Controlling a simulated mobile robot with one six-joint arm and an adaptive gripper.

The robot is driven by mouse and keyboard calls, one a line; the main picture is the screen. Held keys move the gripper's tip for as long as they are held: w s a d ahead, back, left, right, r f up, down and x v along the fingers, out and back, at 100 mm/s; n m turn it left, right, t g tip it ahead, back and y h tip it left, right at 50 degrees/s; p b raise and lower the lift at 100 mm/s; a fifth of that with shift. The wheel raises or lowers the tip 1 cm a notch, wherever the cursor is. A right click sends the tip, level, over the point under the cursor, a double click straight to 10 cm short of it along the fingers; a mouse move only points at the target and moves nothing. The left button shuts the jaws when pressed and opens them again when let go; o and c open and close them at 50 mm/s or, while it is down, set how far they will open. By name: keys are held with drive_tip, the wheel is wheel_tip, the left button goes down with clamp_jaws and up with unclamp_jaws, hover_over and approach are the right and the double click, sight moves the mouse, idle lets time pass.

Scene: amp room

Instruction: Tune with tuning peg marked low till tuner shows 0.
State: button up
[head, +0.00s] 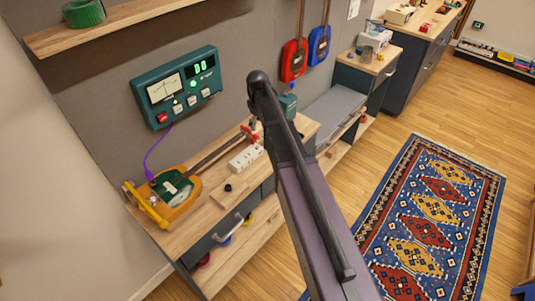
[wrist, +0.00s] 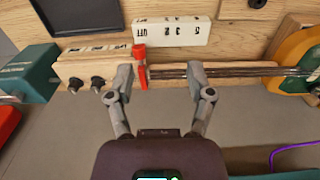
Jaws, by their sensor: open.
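The guitar (head: 180,205) lies on the wooden bench, its neck (head: 213,156) pointing away. In the wrist view its pale headstock (wrist: 110,66) carries dark tuning pegs (wrist: 86,84) and small labels I cannot read, so I cannot tell which peg is marked low. My gripper (wrist: 152,83) is open and empty. Its left finger is close to the pegs; its right finger is by the neck (wrist: 235,71), with a red piece (wrist: 139,62) between them in the picture. My arm hides much of this in the head view. The teal tuner (head: 178,85) has a lit green display resembling "D0", too small for certainty.
A white labelled block (head: 246,157) lies beside the neck and a yellow clamp (head: 146,206) is at the guitar's near end. A teal block (wrist: 36,72) sits beyond the headstock. A purple cable (head: 156,153) runs from tuner to guitar. A rug (head: 432,215) covers open floor.

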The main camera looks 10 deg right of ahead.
drive_tip(key=s+f+m+b, duration=0.1)
drive_tip(key=s+m, duration=0.3)
drive_tip(key=s, duration=1)
drive_tip(key=shift+s+f+b, duration=0.25)
drive_tip(key=shift+f+b, duration=0.1)
drive_tip(key=shift+f, duration=0.05)
drive_tip(key=shift+w, duration=0.1)
